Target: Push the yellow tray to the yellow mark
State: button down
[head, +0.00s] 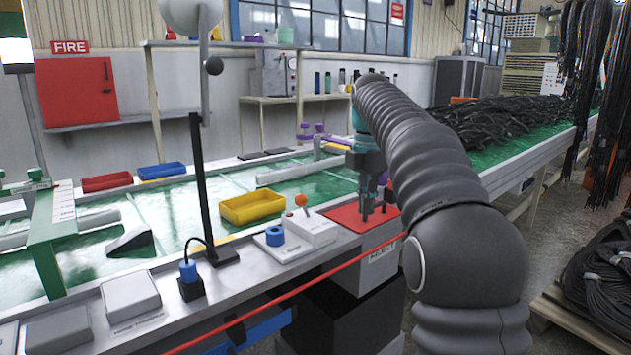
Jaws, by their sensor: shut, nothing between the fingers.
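The yellow tray (252,207) is an open, empty-looking shallow bin. It stands on the green belt surface left of centre, close to the near metal rail. A thin yellow strip (222,240) shows at the belt's near edge, left of the tray, and a small yellow patch (337,146) lies farther back, right of the tray. I cannot tell which of these is the yellow mark. My gripper (371,212) is shut and empty, pointing down over the red panel (343,216), to the right of the tray and apart from it.
A black post (200,180) rises left of the tray. Red (107,182) and blue (162,170) trays lie behind. A red line (290,295) crosses in front.

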aim_at(243, 210)
jog(key=u, duration=0.1)
jog(key=i, duration=1.15)
jog(key=u, duration=0.3)
